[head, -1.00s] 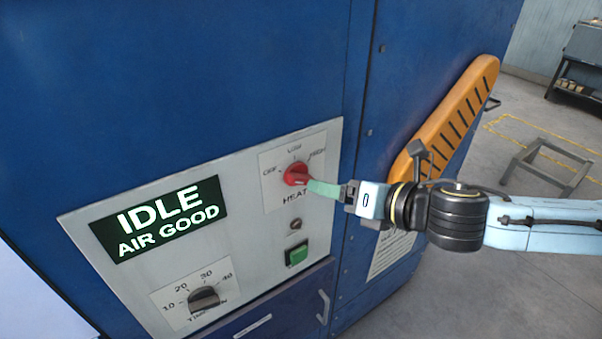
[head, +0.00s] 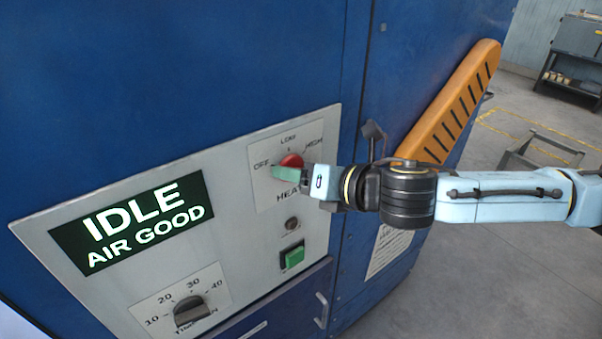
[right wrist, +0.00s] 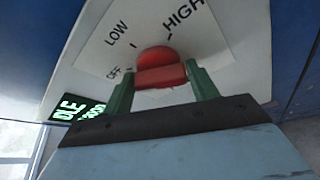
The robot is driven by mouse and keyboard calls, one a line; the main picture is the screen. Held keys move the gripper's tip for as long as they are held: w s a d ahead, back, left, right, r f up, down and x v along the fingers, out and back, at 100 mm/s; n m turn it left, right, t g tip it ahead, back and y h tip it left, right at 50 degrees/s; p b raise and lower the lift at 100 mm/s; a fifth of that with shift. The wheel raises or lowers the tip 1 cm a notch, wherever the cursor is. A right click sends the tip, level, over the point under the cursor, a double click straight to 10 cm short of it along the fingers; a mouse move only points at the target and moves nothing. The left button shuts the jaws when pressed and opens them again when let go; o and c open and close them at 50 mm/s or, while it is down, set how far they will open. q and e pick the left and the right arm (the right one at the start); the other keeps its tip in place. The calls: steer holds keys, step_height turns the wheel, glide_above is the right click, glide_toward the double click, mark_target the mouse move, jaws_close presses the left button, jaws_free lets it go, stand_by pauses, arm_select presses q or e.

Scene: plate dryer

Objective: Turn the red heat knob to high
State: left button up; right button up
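The red heat knob (head: 291,160) sits on a white dial plate marked OFF, LOW and HIGH, and my gripper partly covers it. My right gripper (head: 285,172) is at the knob, its green fingers over the knob's lower part. In the right wrist view the knob (right wrist: 158,70) lies between the two spread green fingers of my right gripper (right wrist: 162,78). The fingers are very close to the ends of its raised bar; I cannot tell if they touch it. Which mark the knob points to is unclear. My left gripper is not in view.
The grey panel also holds a display (head: 135,222) reading IDLE, AIR GOOD, a green button (head: 292,257) below the knob and a black timer knob (head: 190,310). An orange slotted handle (head: 460,105) juts out at the right. Open floor lies right of the blue machine.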

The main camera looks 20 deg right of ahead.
steer(key=c, duration=0.5)
